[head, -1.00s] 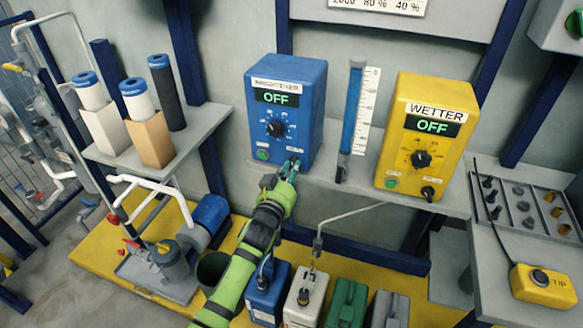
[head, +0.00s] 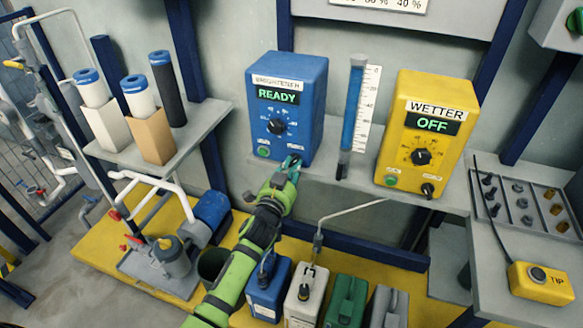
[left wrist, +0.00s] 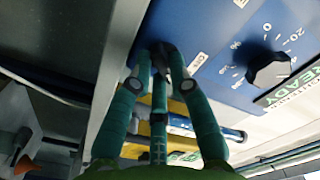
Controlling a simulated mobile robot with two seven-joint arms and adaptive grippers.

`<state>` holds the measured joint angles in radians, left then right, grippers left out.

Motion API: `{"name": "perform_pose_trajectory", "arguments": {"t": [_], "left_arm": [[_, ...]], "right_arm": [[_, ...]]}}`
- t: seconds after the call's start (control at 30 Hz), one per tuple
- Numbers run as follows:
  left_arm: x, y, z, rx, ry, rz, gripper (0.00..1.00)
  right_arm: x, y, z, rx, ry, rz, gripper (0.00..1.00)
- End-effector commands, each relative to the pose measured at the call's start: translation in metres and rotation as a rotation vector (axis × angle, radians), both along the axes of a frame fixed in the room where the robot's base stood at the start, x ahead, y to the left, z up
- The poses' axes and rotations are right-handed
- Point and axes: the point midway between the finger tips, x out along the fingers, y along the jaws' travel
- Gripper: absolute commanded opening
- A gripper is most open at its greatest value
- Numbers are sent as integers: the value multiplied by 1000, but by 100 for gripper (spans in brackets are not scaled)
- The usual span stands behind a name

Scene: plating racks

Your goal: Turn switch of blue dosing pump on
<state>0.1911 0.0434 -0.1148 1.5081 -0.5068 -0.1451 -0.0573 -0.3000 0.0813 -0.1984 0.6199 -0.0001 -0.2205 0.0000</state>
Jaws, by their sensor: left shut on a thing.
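The blue dosing pump (head: 310,85) stands on a grey shelf, and its display (head: 278,95) reads READY in green. Its black dial (head: 277,126) is at the middle of the front, with a green button (head: 263,152) at the lower left. My left gripper (head: 290,164) is at the pump's lower right front corner, shut on the switch. In the left wrist view the fingers (left wrist: 163,60) close around a dark switch knob (left wrist: 160,50) beside a small white label; the fingers partly hide it. The dial (left wrist: 268,70) also shows there. My right gripper is not in view.
A yellow WETTER pump (head: 452,95) reading OFF stands to the right, past a blue measuring tube (head: 353,100). Several canisters (head: 303,300) stand below. Cylinders in holders (head: 154,137) are at the left.

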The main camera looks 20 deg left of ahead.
Motion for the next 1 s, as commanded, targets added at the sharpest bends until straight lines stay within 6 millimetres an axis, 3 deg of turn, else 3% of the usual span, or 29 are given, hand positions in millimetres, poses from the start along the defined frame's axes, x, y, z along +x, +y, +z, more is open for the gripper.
{"name": "perform_pose_trajectory", "arguments": {"t": [0.27,0.3,0.33,0.77,1.0], "left_arm": [[0,0,0,5,-1,-1,0],[0,0,0,5,-1,-1,32],[0,0,0,5,-1,-1,44],[-6,1,-1,3,1,1,44],[-47,2,-2,3,3,0,44]], "right_arm": [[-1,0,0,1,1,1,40],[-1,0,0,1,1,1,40],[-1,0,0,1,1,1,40],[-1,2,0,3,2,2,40],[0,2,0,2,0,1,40]]}}
